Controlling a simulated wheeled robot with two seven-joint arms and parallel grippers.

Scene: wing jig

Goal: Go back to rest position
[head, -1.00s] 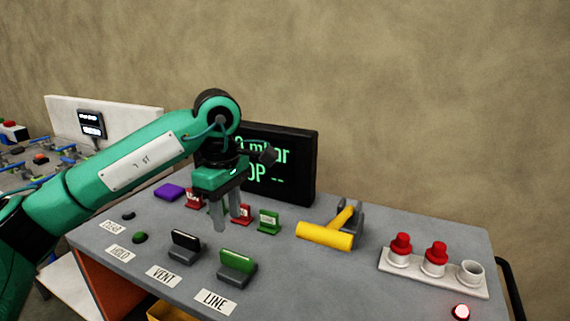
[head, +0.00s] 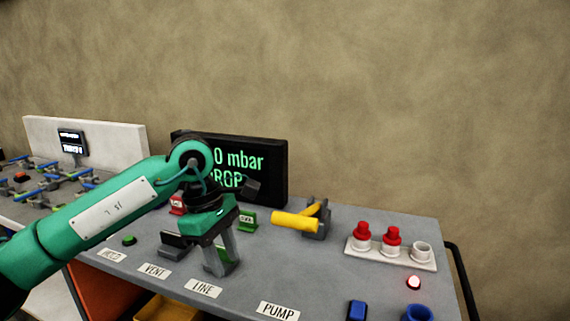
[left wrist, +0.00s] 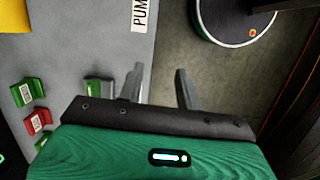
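My left gripper (head: 222,268) is over the front part of the grey bench top (head: 330,270) in the head view, near the LINE label (head: 204,289). In the left wrist view its two fingers (left wrist: 160,85) stand apart with nothing between them, beyond the bench's edge in that picture. The left arm comes in from the left and hides part of the bench and the display. My right gripper is in neither view.
A black display (head: 270,170) stands at the back. A yellow-handled lever (head: 296,221), red plugs in a white holder (head: 390,255) and a lit red lamp (head: 413,283) are to the right. Labels and switches line the front. A second bench (head: 80,140) is at left.

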